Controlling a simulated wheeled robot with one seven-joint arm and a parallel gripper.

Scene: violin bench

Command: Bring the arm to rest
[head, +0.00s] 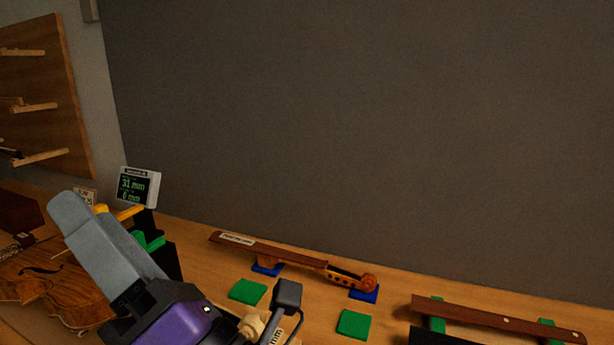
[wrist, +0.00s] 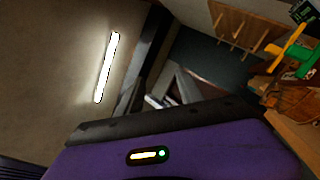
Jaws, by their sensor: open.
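My gripper (head: 87,207) shows in the head view at the lower left, with two broad grey fingers on a black base and purple housing. It is tilted up and to the left, in front of the bench's left part. It is open, and I see nothing held. In the wrist view the purple housing fills the bottom, and grey finger parts (wrist: 182,88) show beyond its dark edge. That view looks up past a lit ceiling lamp (wrist: 107,67). The rest of my arm is mostly out of frame.
A violin body (head: 45,280) lies left, partly behind my gripper. A small display (head: 138,187) stands beside a green-and-yellow fixture (head: 148,240). A scrolled neck (head: 290,256) rests on blue pads. A dark strip (head: 490,318) lies across green supports at right. Green squares (head: 353,324) lie in front.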

